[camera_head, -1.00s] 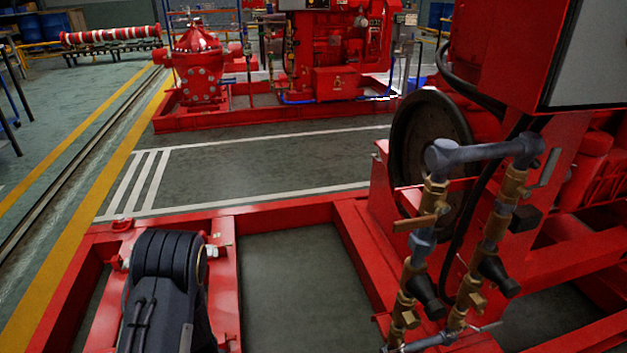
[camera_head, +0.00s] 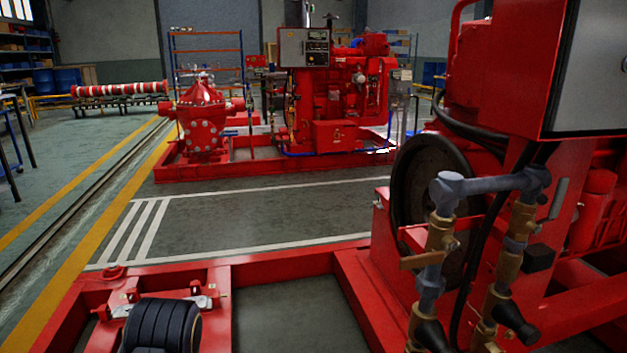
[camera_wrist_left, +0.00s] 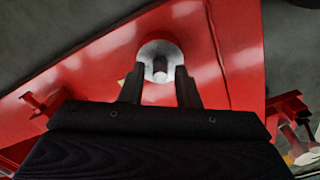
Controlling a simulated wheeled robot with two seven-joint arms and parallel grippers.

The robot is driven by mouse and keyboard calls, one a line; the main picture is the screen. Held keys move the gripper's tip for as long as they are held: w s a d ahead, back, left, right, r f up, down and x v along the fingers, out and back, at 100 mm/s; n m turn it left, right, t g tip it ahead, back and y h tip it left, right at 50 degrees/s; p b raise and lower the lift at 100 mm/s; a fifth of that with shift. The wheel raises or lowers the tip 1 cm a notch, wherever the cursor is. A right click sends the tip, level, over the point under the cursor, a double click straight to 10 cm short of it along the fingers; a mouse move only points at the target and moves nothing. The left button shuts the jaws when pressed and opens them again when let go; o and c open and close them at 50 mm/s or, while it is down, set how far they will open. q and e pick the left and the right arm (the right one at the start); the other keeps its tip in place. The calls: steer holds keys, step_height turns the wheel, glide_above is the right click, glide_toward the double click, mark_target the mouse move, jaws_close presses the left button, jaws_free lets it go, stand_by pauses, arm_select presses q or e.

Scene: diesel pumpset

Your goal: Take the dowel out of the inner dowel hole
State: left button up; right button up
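In the left wrist view, a round silver piece (camera_wrist_left: 160,56) with a darker round stub or hole at its centre sits on a red surface (camera_wrist_left: 100,62). I cannot tell whether this centre is the dowel or an empty hole. My left gripper (camera_wrist_left: 159,72) has its two dark fingers apart, one on each side of the centre, with a gap showing between them. Whether the fingertips touch the silver piece is unclear. In the head view only a black link of my left arm shows, and the left gripper is hidden. My right gripper is in neither view.
In the head view, a red skid frame (camera_head: 300,262) carries bare mounting rails (camera_head: 222,282) beside my arm. Grey and brass piping (camera_head: 440,232) and the red engine with a dark flywheel (camera_head: 425,185) stand at right. Another pumpset (camera_head: 204,128) stands behind, across clear floor.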

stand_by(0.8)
arm_select(q)
jaws_close()
